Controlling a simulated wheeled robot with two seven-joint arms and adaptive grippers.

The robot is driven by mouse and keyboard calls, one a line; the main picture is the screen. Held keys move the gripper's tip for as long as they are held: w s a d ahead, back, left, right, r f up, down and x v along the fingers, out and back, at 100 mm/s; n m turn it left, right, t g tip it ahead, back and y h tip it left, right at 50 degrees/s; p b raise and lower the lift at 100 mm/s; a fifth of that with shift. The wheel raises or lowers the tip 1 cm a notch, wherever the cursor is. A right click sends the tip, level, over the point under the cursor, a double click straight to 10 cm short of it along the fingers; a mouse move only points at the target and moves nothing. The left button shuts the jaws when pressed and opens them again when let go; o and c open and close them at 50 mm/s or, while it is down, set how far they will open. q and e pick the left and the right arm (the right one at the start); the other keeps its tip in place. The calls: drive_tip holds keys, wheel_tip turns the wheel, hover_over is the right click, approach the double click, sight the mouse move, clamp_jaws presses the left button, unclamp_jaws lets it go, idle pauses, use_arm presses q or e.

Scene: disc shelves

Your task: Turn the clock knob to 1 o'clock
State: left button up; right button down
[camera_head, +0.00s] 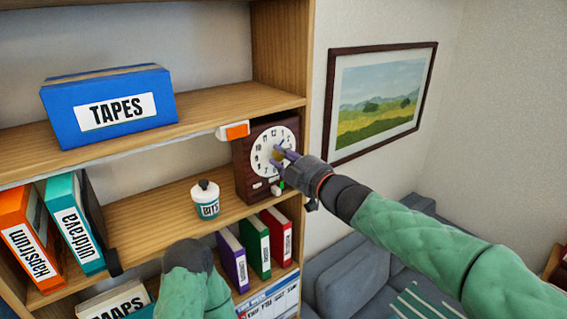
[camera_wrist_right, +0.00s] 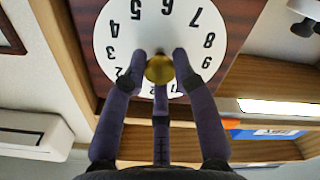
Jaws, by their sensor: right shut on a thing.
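The clock (camera_head: 270,154) has a dark wooden case and a white round face with black numerals. It stands on the middle shelf at its right end. Its brass knob (camera_wrist_right: 159,69) sits at the centre of the face in the right wrist view, where the face (camera_wrist_right: 150,30) appears upside down. My right gripper (camera_head: 279,156) is at the face, and its purple fingers are closed around the knob. The fingers hide part of the face, and I cannot tell where the knob points.
A white jar labelled BITS (camera_head: 206,203) stands left of the clock. An orange and white item (camera_head: 234,130) is at the upper shelf's edge beside the clock. A blue TAPES box (camera_head: 108,108) is on the upper shelf. Binders (camera_head: 254,245) stand below. A framed picture (camera_head: 380,98) hangs right.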

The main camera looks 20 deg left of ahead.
drive_tip(key=shift+r+n+b, duration=0.2)
drive_tip(key=shift+n+b, duration=0.15)
drive_tip(key=shift+n, duration=0.65)
drive_tip(key=shift+r+n+b, duration=0.2)
drive_tip(key=shift+n+b, duration=0.1)
drive_tip(key=shift+n, duration=0.7)
drive_tip(key=c, duration=1)
unclamp_jaws()
drive_tip(key=shift+s+a+f, duration=0.15)
drive_tip(key=shift+s, duration=0.05)
drive_tip(key=shift+w+f, duration=0.1)
drive_tip(key=shift+d, duration=0.2)
drive_tip(key=v, duration=1.2)
drive_tip(key=shift+a, duration=0.15)
